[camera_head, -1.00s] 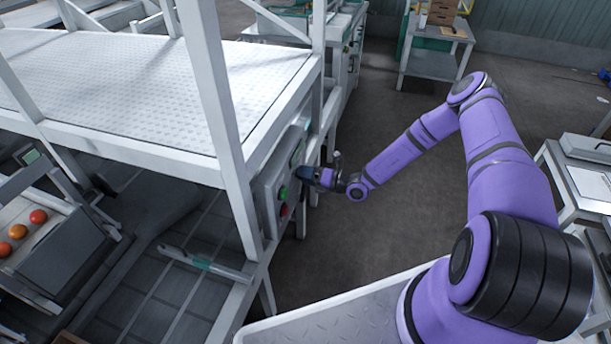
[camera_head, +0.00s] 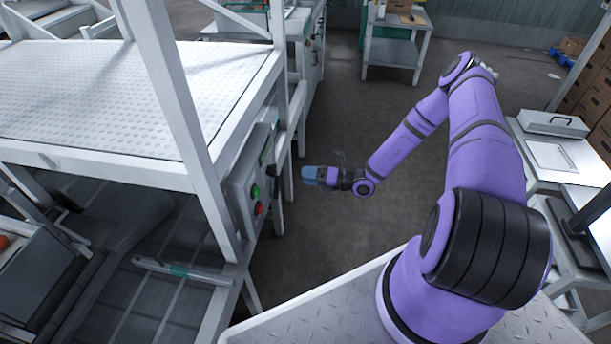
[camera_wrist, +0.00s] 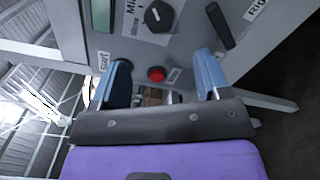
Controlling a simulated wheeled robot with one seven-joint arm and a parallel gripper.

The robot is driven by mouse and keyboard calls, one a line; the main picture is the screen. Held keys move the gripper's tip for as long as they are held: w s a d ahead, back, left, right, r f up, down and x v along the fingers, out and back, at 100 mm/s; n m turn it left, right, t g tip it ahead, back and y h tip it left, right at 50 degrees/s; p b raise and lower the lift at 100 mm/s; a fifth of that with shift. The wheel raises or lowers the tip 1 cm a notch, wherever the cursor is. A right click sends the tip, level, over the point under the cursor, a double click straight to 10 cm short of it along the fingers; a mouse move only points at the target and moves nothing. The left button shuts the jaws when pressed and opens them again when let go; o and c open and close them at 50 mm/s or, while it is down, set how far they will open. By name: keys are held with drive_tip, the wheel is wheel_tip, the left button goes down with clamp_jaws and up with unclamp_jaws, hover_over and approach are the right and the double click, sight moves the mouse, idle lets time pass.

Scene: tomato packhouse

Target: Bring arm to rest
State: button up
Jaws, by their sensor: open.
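My purple arm reaches forward and left from my base in the head view. My gripper (camera_head: 312,175) hangs over the floor gap to the right of the grey control box (camera_head: 236,197), apart from it. In the wrist view my gripper (camera_wrist: 165,80) has its two blue fingers spread apart with nothing held between them. Beyond the fingers is the control panel with a red button (camera_wrist: 157,74), a black knob (camera_wrist: 158,17) and a black handle (camera_wrist: 220,26). In the head view the box shows a green button (camera_head: 255,191) and a red button (camera_head: 259,208).
A white-framed machine with a textured deck (camera_head: 100,100) fills the left. A grey table (camera_head: 395,50) stands at the back. A white table (camera_head: 560,160) with equipment stands at the right, near stacked cartons (camera_head: 590,95). Bare dark floor (camera_head: 330,120) lies between.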

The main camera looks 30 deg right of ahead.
idle(0.3)
drive_tip(key=s+a+r+n+g+h, duration=0.1)
drive_tip(key=s+r+n+g+h, duration=0.2)
drive_tip(key=r+n, duration=0.65)
drive_tip(key=s+a+r+n+g+h, duration=0.1)
drive_tip(key=s+r+n+g, duration=0.35)
drive_tip(key=r, duration=0.75)
drive_tip(key=s+a+r+n+g+h, duration=0.15)
drive_tip(key=r+n+g, duration=0.25)
drive_tip(key=r+n, duration=0.65)
drive_tip(key=s+d+r+n+t+h, duration=0.1)
drive_tip(key=s+r+n+t+h, duration=0.5)
drive_tip(key=s+r, duration=1.4)
drive_tip(key=s+n+h, duration=0.2)
drive_tip(key=n+h, duration=0.1)
drive_tip(key=n, duration=0.4)
drive_tip(key=shift+d+r, duration=0.35)
drive_tip(key=shift+d, duration=0.05)
